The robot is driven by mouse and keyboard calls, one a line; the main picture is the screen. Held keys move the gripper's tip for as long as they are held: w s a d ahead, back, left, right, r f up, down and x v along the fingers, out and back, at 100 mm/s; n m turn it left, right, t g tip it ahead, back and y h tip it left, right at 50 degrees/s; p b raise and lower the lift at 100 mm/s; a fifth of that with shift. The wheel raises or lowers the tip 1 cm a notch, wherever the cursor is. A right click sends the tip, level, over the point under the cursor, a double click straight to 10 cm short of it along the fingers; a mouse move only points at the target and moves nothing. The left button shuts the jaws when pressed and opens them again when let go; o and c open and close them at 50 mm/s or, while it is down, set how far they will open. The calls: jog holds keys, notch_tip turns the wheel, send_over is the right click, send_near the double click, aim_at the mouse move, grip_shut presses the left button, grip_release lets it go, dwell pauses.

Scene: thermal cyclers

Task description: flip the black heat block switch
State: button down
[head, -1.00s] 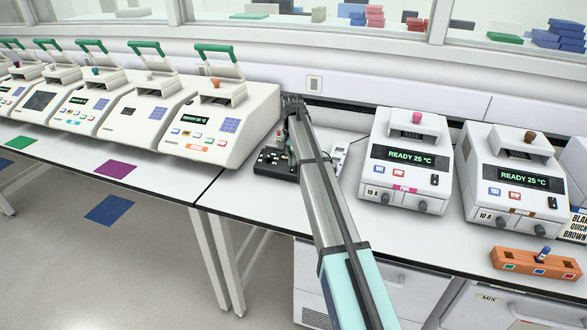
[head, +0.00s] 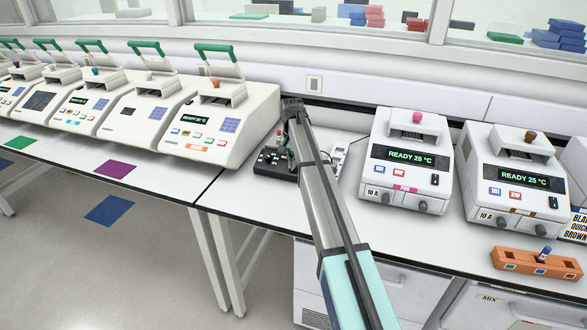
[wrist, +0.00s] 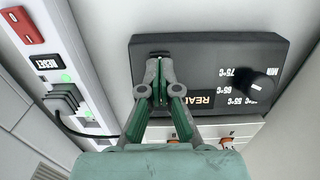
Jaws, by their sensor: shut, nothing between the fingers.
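The black heat block (head: 268,167) sits on the right-hand bench, partly hidden behind my arm in the head view. In the wrist view its black panel (wrist: 215,62) shows upside down, with a round dial (wrist: 263,86), temperature marks and a partly covered display (wrist: 203,99). My gripper (wrist: 159,63) is shut and empty, its fingertips at the panel near its far left edge. A small dark switch-like part (wrist: 158,54) shows just beyond the tips. The fingers hide most of it, so I cannot tell its position or whether they touch it.
A white power strip (wrist: 75,50) with a red switch (wrist: 22,25), a RESET button (wrist: 46,63) and a plugged cord runs close on the left. In the head view, white cyclers stand left (head: 222,120) and right (head: 405,160). An orange rack (head: 538,264) lies front right.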

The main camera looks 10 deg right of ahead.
aim_at(292, 170)
jog(key=shift+f, duration=0.6)
dwell(0.3)
jog(key=shift+r+p, duration=1.45)
jog(key=shift+r, duration=2.05)
